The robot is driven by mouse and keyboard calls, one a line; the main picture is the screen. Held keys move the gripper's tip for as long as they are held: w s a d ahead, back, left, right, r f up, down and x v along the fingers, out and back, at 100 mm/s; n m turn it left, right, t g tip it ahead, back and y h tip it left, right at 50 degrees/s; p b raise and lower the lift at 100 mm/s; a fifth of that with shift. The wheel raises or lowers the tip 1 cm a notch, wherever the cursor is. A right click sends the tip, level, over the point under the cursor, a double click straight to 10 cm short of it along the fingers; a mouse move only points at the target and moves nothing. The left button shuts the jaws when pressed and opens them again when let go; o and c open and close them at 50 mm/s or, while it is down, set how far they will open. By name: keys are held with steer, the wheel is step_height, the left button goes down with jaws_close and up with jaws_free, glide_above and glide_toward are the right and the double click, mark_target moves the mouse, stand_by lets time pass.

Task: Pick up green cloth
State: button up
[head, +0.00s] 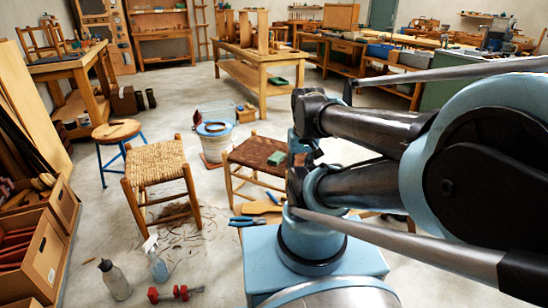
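A small green folded-looking item (277,157), which looks like the green cloth, lies on the dark brown seat of a wooden stool (256,150) in the middle of the view. My arm comes in from the right and ends close to the right side of that stool. My gripper is not clearly seen: dark parts just right of the green item may belong to it, but arm links cover the area. I cannot tell whether anything touches the green item.
A woven-seat stool (155,162) stands to the left, with a blue-legged stool (117,130) behind it. A white bucket (213,140) stands behind the stools. Workbenches line the back.

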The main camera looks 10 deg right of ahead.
steer(key=shift+w+d, duration=0.35)
steer(key=shift+w, duration=0.05)
steer(key=o, duration=0.4)
steer(key=shift+s, duration=0.1)
steer(key=o, duration=1.2)
steer(key=shift+w+a+r, duration=0.1)
steer(key=shift+w+r, duration=0.65)
steer(key=shift+r, duration=0.25)
steer(key=w+r+n, duration=0.2)
steer(key=w+r, duration=0.1)
steer(key=w, duration=0.4)
steer(key=n+y, duration=0.3)
steer(key=n, duration=0.5)
glide_above(277, 157)
steer(key=s+d, duration=0.1)
steer(key=d, duration=0.1)
steer(key=shift+t, duration=0.3)
step_height(277, 157, down, 30)
steer(key=shift+s+a+r, duration=0.1)
steer(key=shift+s, duration=0.05)
steer(key=shift+x, duration=2.6)
